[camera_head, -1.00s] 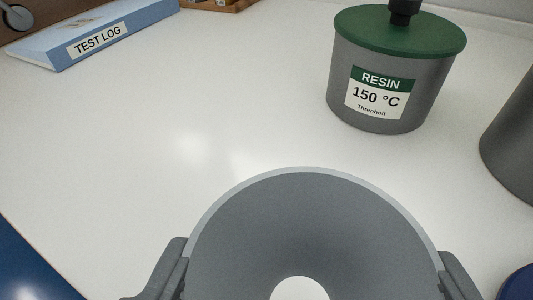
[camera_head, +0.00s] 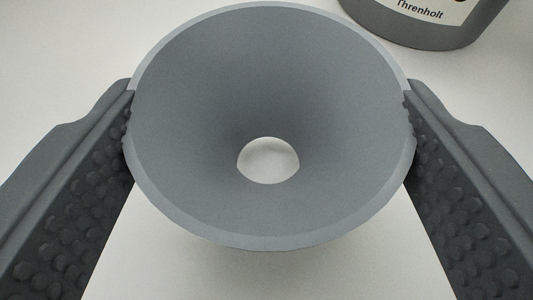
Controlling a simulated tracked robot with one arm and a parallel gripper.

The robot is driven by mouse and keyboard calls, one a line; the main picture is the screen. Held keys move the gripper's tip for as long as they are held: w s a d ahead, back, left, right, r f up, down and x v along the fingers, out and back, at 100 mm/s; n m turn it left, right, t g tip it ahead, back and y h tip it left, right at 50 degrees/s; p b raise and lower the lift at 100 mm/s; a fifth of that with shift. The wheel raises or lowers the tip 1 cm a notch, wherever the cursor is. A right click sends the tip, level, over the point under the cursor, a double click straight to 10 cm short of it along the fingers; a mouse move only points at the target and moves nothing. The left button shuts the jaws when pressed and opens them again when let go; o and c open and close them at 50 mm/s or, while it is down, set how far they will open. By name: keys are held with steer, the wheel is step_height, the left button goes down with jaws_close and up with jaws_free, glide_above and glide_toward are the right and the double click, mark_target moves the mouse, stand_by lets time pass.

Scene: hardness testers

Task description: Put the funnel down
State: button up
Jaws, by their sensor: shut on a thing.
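The grey funnel (camera_head: 200,120) fills the middle of the view, its wide mouth facing me and a round hole at its bottom. White surface shows through the hole. My gripper (camera_head: 268,125) is shut on the funnel, one dark finger on each side of its rim. The white tabletop (camera_head: 270,283) lies beneath it. The funnel's lower end is hidden by its own cone, so I cannot tell whether it touches the tabletop.
A grey pot with a white label (camera_head: 440,25) stands at the upper right, just beyond the funnel's rim and partly cut off. The tabletop at the left (camera_head: 70,50) and in front of the funnel is clear.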

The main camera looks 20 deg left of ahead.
steer(key=shift+f, duration=0.2)
steer(key=o, duration=1)
steer(key=shift+c, duration=0.2)
